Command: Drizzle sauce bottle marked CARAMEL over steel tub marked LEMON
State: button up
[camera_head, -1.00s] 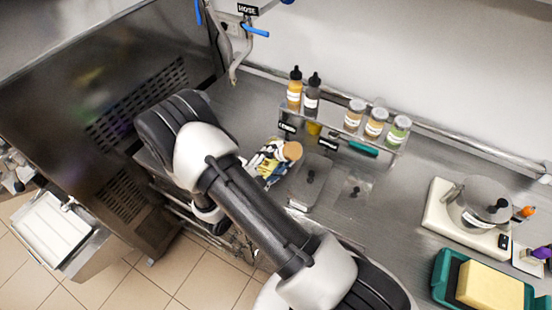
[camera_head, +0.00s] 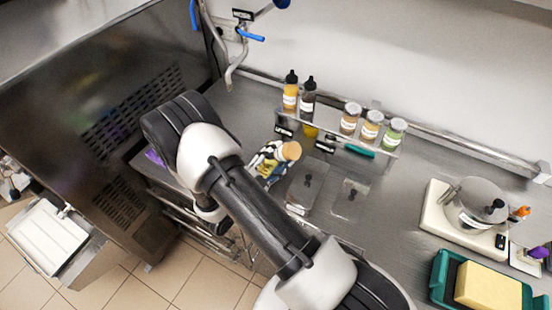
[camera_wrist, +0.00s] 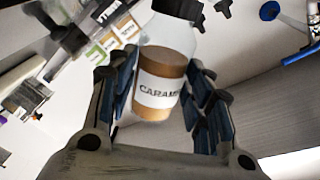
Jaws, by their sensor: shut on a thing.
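The CARAMEL sauce bottle (camera_wrist: 161,75) fills the middle of the wrist view. It has brown sauce, a white label partly readable as "CARAM", a clear shoulder and a black cap. My gripper (camera_wrist: 158,90) is shut on it, one blue-padded finger on each side. I can make out no steel tub marked LEMON in either view.
A rack holds a yellow bottle (camera_head: 290,92), a dark bottle (camera_head: 307,99) and several jars (camera_head: 370,127). Clear-lidded containers (camera_head: 306,183) lie before it. A lidded pot (camera_head: 474,204) and sponge tray (camera_head: 440,283) stand right. A dark vented panel (camera_head: 110,110) borders the left.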

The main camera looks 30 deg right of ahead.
jog(key=shift+w+x, duration=0.2)
jog(key=shift+x, duration=1.3)
jog(key=shift+w, duration=0.1)
jog(key=shift+w+x, duration=0.15)
jog(key=shift+x, duration=0.85)
jog(key=shift+w+x, duration=0.15)
jog(key=shift+x, duration=0.85)
jog(key=shift+a, duration=0.1)
jog(key=m+b, duration=0.1)
jog(key=m, duration=0.3)
jog(key=shift+r, duration=0.1)
jog(key=shift+r+m, duration=0.6)
jog(key=shift+m, duration=0.55)
jog(key=shift+r+m, duration=0.6)
jog(key=shift+m, duration=0.55)
